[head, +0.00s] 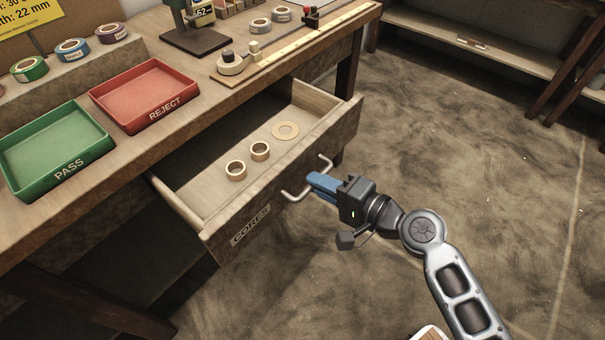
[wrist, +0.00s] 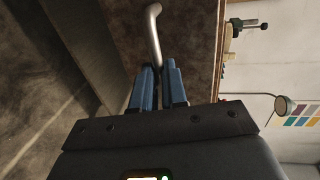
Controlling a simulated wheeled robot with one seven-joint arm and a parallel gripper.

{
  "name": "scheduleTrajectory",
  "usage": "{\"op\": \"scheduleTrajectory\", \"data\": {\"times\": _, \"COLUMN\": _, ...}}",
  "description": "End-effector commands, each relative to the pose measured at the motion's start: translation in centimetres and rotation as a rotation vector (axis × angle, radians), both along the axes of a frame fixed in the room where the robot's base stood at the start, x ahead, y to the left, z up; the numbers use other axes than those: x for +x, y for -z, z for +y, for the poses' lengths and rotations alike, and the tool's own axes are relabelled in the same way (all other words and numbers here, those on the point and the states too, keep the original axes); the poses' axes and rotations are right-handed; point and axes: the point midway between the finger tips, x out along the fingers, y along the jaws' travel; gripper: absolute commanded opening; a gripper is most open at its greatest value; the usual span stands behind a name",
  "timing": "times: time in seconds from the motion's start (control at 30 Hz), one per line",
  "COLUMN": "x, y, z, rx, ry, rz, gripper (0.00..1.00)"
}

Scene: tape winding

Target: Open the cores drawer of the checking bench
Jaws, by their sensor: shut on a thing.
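The cores drawer (head: 222,222) of the checking bench (head: 190,128) stands pulled well out, with a label reading CORES on its front. Two cardboard rings (head: 236,171) and a flat pale disc (head: 285,130) lie inside it. My gripper (head: 314,181) is at the drawer's metal bar handle (head: 293,197), with its blue fingers shut on it. In the wrist view the handle (wrist: 153,25) runs down to between the blue fingers (wrist: 158,85). The grip itself is partly hidden by the fingers.
A green PASS tray (head: 58,165) and a red REJECT tray (head: 150,105) sit on the bench top. Tape rolls (head: 72,49) stand behind them. A low shelf (head: 470,40) is at the back right. The floor (head: 480,170) right of the drawer is clear.

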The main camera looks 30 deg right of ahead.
Motion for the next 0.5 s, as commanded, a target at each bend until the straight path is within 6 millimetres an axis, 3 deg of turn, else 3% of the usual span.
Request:
{"op": "scheduleTrajectory", "data": {"times": 0.2, "x": -2.1, "y": 0.2, "z": -0.7, "rx": 0.000, "ry": 0.000, "rz": 0.003, "gripper": 0.00}}
{"op": "scheduleTrajectory", "data": {"times": 0.5, "x": -2.7, "y": 0.1, "z": -0.9, "rx": 0.000, "ry": -0.001, "rz": 0.002, "gripper": 0.00}}
